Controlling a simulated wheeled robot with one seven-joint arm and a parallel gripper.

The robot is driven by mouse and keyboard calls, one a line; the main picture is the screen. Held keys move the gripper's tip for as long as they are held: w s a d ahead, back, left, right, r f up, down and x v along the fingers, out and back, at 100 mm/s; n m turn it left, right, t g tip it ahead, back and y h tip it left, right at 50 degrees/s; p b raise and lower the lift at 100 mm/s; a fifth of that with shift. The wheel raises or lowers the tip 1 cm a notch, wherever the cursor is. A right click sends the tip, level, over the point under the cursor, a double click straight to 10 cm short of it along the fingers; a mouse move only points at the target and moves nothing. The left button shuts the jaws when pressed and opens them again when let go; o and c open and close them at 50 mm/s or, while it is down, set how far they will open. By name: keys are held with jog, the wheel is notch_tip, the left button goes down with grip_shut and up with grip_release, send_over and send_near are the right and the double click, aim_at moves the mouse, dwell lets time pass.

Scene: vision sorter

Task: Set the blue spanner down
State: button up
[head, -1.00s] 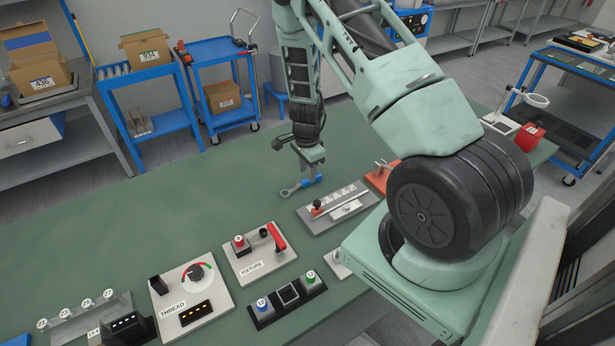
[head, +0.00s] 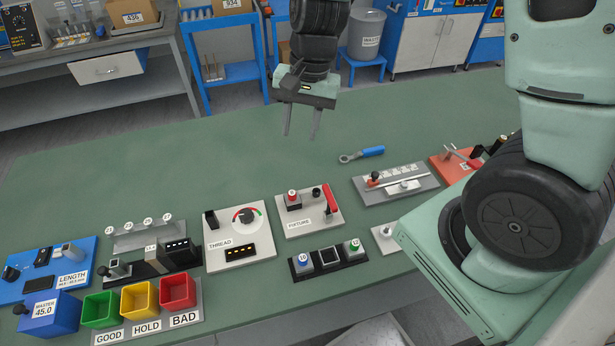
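The blue spanner (head: 371,152) lies on the green bench top (head: 140,175), behind the grey plate with the ruled strip. Its blue handle points right and its grey ring end points left. My gripper (head: 301,136) is above the bench, to the left of the spanner and apart from it. Its two fingers point down with a clear gap between them and nothing in it.
The grey ruled plate (head: 425,188) and an orange fixture (head: 446,167) stand right of centre. The FIXTURE plate (head: 330,219), THREAD plate (head: 264,262) and GOOD, HOLD and BAD bins (head: 138,299) line the front. The bench's back left is clear.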

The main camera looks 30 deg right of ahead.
jog(key=s+a+r+n, duration=0.3)
jog(key=s+a+n, duration=0.2)
jog(key=s+n, duration=0.2)
jog(key=s+a+r+n+h, duration=0.1)
jog(key=s+a+r+n, duration=0.3)
jog(key=s+n, duration=0.4)
jog(key=s+a, duration=0.1)
jog(key=s, duration=0.2)
jog(key=shift+s+r+n+h, duration=0.2)
jog(key=shift+n+h, duration=0.1)
jog(key=shift+a, duration=0.1)
jog(key=shift+f, duration=0.1)
